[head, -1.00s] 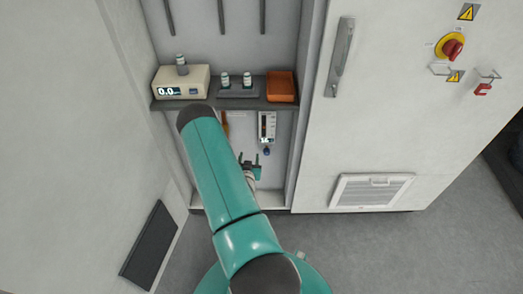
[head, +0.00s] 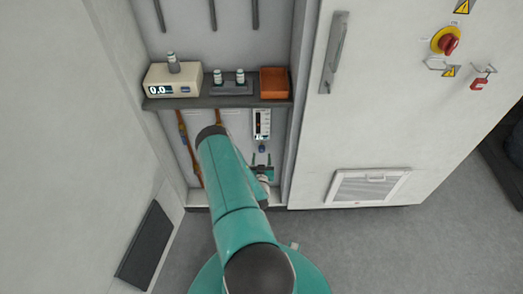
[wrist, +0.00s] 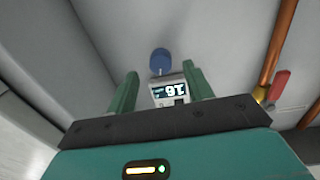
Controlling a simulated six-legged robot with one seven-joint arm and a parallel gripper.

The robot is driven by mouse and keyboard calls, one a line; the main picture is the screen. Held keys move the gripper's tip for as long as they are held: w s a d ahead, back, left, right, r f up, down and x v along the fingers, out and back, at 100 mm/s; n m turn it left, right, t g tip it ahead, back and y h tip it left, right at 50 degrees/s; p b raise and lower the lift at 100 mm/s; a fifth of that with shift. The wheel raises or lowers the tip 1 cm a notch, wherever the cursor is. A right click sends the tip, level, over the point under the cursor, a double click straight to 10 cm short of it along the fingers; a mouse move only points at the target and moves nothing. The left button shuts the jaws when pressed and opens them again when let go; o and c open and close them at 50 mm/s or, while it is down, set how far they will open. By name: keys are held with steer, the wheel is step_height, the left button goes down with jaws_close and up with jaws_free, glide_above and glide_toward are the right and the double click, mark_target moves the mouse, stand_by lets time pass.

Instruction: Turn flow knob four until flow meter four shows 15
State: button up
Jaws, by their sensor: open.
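A flow meter (head: 262,124), a slim pale panel, is on the cabinet's back wall under the shelf. A blue knob (head: 262,149) sits just below it. My gripper (head: 262,160) is open and empty below the knob, its two fingers pointing up. In the wrist view, the blue knob (wrist: 160,61) is ahead of my gripper (wrist: 162,82), between the lines of the fingers and apart from them. The meter (wrist: 172,91) is upside down there, partly hidden by a finger; its lit digits look like 16, but I cannot be sure. No number four label is legible.
A shelf (head: 215,103) above holds a beige device (head: 174,80) reading 0.0, small bottles and an orange box (head: 273,84). Copper pipes (head: 189,150) run left of my arm. A red-handled valve (wrist: 279,84) is at right in the wrist view. The cabinet door (head: 400,110) stands right.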

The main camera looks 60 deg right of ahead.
mark_target(262, 151)
steer(key=x, duration=0.5)
steer(key=shift+c, duration=0.4)
steer(key=c, duration=0.9)
steer(key=shift+n, duration=0.7)
steer(key=o, duration=1)
